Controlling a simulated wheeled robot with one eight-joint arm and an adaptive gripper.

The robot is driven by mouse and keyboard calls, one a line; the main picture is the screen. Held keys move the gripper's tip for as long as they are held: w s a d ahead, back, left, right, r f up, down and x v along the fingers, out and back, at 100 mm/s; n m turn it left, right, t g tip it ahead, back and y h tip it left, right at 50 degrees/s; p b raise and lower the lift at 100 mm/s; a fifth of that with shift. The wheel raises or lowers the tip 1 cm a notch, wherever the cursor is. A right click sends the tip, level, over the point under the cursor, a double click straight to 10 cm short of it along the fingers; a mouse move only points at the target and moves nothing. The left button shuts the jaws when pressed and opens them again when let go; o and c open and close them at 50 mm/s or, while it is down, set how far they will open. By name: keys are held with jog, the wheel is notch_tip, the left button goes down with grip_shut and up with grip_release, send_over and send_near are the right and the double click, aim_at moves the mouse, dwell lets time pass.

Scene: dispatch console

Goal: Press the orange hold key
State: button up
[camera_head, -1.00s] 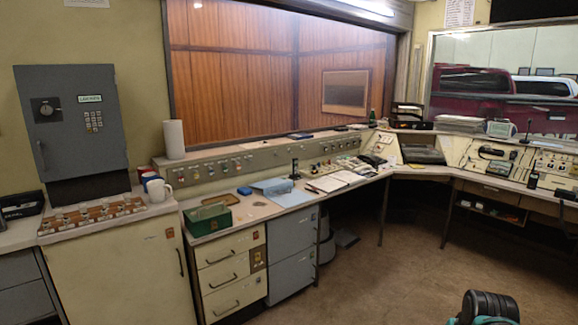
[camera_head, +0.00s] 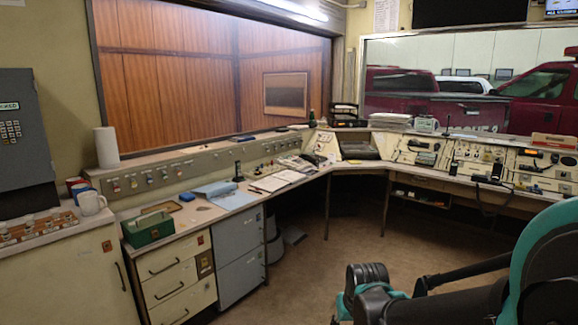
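The dispatch console runs along the back wall and bends around to the right. Its right wing (camera_head: 455,183) carries cream panels with many small keys, switches and handsets. A left panel strip (camera_head: 165,176) under the window has a row of knobs and buttons. I cannot pick out an orange hold key for certain at this size. A small orange patch shows on the far right panel (camera_head: 545,172), but I cannot tell what it is. My teal and black arm fills the lower right corner. No gripper fingers show.
Papers (camera_head: 270,183) and a blue folder (camera_head: 225,194) lie on the desk. Open brown floor (camera_head: 320,255) lies before the console.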

jog(key=shift+c, duration=0.2)
grip_shut()
dwell(1.3)
